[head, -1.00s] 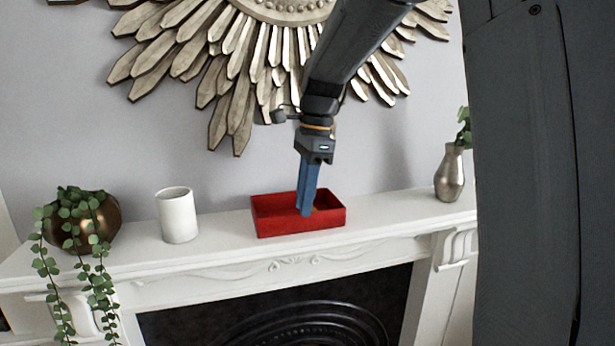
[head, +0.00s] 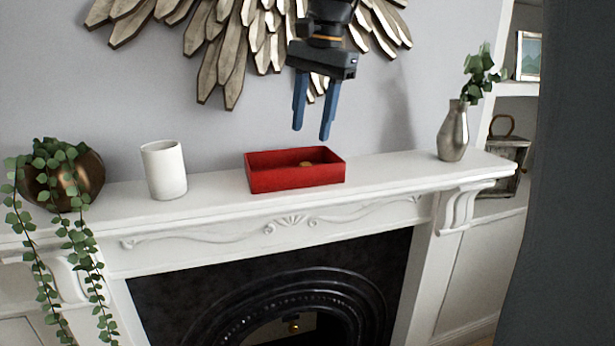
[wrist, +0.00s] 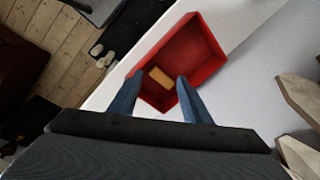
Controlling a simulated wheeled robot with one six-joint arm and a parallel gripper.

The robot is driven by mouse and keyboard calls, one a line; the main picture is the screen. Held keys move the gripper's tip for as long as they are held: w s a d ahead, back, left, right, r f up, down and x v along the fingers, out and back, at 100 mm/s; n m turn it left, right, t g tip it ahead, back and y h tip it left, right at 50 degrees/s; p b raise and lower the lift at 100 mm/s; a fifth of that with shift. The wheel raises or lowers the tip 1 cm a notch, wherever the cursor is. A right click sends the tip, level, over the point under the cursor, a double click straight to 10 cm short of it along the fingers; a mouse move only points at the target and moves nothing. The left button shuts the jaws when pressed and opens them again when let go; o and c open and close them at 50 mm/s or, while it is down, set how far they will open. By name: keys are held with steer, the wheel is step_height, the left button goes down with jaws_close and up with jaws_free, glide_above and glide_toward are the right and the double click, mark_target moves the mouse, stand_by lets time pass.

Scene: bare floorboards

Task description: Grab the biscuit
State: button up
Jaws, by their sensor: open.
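The biscuit (wrist: 160,77) is a small tan block lying inside a red tray (wrist: 207,32), near one wall, in the wrist view. In the head view only a bit of the biscuit (head: 306,164) shows above the front wall of the red tray (head: 295,180), which stands on the white mantelpiece. My gripper (head: 312,134) is open and empty, with blue fingers pointing down, above the tray and apart from it. In the wrist view my gripper's fingers (wrist: 155,95) show on either side of the biscuit's line, short of it.
A white cup (head: 164,170) and a trailing plant in a brass pot (head: 80,182) stand left on the mantelpiece (head: 215,199). A silver vase (head: 454,133) stands at the right end. A sunburst wall ornament (head: 240,50) hangs behind my gripper.

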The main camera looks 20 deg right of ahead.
steer(key=shift+w+d+f+n+t+h+b, duration=0.2)
steer(key=shift+w+f+n+t+b, duration=0.4)
steer(key=shift+f+n, duration=1.15)
steer(key=shift+w+d+f+n+t+h+b, duration=0.1)
steer(key=shift+w+d+f+n+t+b, duration=0.2)
steer(key=shift+w+f+n, duration=1)
steer(key=shift+w+d+f+n+t+h+b, duration=0.15)
steer(key=shift+w+f+n+t+b, duration=0.25)
steer(key=shift+f+n, duration=1.8)
steer(key=shift+s+r, duration=0.1)
steer(key=shift+r, duration=0.1)
jaws_close()
